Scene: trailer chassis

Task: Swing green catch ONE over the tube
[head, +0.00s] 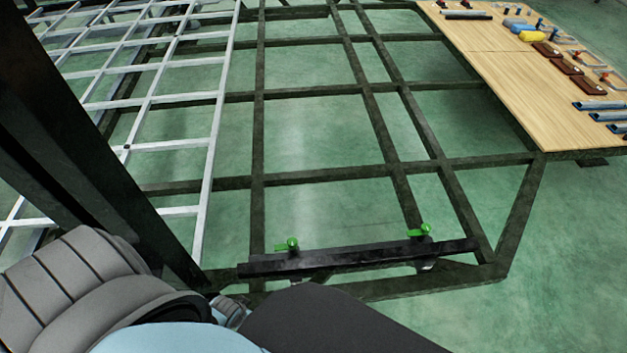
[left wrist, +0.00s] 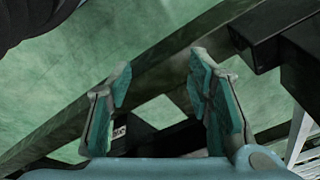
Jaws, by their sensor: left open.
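A dark square tube (head: 350,261) lies across the near end of the dark chassis frame in the head view. Two green catches stand at it, a left one (head: 291,245) and a right one (head: 421,231); no label shows which is ONE. My left gripper (left wrist: 158,85) is open with nothing between its fingers. In the head view it is mostly hidden behind my arm, near the tube's left end. In the left wrist view a dark square bar end (left wrist: 266,52) is at upper right of the fingers, and no green catch shows. My right gripper is out of view.
The chassis frame (head: 310,177) has open gaps over a green floor (head: 310,130). A pale metal grid (head: 185,145) is at left. A wooden table (head: 500,75) at right holds several tools, blocks and tubes.

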